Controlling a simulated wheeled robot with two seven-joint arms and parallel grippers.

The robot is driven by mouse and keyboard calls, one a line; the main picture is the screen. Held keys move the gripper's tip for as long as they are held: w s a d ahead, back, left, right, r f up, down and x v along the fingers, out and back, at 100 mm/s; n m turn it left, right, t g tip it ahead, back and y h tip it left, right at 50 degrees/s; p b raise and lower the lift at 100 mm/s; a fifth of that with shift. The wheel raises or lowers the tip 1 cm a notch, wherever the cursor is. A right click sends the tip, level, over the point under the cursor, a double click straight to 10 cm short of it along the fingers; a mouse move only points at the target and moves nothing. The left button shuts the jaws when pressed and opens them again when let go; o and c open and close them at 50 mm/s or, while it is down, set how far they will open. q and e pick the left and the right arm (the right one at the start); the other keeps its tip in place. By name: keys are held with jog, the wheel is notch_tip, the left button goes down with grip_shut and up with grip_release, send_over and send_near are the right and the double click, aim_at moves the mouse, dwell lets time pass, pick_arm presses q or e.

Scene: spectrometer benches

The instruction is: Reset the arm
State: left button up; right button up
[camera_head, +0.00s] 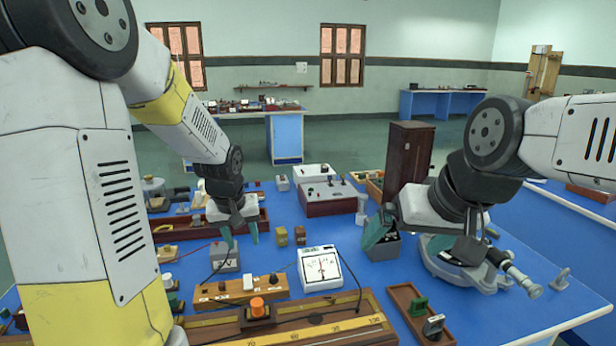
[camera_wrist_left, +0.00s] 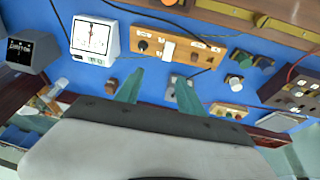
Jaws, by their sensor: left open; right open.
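My left gripper (camera_head: 240,237) is open and hangs above the blue bench, its green fingers spread and pointing down. My right gripper (camera_head: 380,232) is open over the right-middle of the bench, a green finger in front of or beside a grey box (camera_head: 386,248). I cannot tell whether they touch. Its other finger is not clearly visible.
A round grey instrument with a telescope tube (camera_head: 465,268) stands below my right forearm. A dark upright cabinet (camera_head: 410,155) and brown console (camera_head: 328,203) stand behind. A scale board (camera_head: 340,333) and brown tray (camera_head: 402,296) lie in front. Little bench between them is clear.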

pick_arm(q)
jog(key=s+d+r+m+t+h, duration=0.1)
jog(key=s+d+r, duration=0.1)
jog(key=s+r, duration=0.5)
jog(key=s+d+r+m+t+h, duration=0.1)
jog(key=s+r, duration=0.5)
jog(key=s, duration=0.6)
jog(key=shift+s+d+r+m, duration=0.35)
jog(key=shift+s+d+m, duration=0.05)
jog(key=shift+d+m, duration=0.15)
